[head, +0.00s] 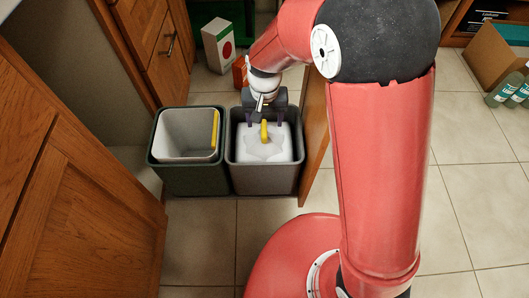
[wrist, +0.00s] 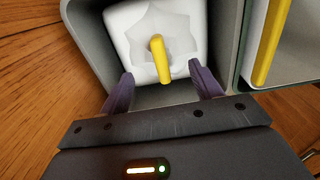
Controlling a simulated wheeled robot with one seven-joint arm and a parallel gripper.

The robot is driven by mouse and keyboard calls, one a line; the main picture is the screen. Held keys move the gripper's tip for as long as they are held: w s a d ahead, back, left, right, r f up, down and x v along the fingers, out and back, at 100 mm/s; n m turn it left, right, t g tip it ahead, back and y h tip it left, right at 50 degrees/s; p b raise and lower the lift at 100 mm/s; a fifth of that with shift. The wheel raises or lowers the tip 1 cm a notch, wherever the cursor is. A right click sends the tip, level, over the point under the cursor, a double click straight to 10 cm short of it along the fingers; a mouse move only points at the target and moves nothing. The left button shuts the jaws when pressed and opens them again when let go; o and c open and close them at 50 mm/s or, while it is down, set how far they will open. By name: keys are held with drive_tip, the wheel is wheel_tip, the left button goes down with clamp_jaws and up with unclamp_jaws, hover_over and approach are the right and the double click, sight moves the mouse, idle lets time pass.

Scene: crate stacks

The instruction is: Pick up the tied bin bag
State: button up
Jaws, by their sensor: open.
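The tied bin bag (head: 262,146) is white with a yellow tie (head: 264,131) standing up from its top. It sits inside the right-hand grey bin (head: 265,177). In the wrist view the bag (wrist: 133,53) fills most of the bin opening, with the yellow tie (wrist: 160,58) near the middle. My gripper (head: 264,121) is over this bin, pointing down. Its two purple fingers are apart and empty in the wrist view (wrist: 162,85), one on each side of the tie's lower end in the picture. I cannot tell their exact height above the bag.
A dark green bin (head: 190,180) with a white liner and a yellow strip (head: 215,130) stands close on the left. Wooden cabinets (head: 75,215) flank the left side, and a wooden panel (head: 314,130) stands just right of the grey bin. Boxes (head: 218,45) stand behind.

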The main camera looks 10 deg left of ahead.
sight(264, 128)
wheel_tip(264, 128, down, 5)
drive_tip(key=shift+a+r, duration=0.1)
clamp_jaws()
drive_tip(key=shift+s, duration=0.1)
idle(0.4)
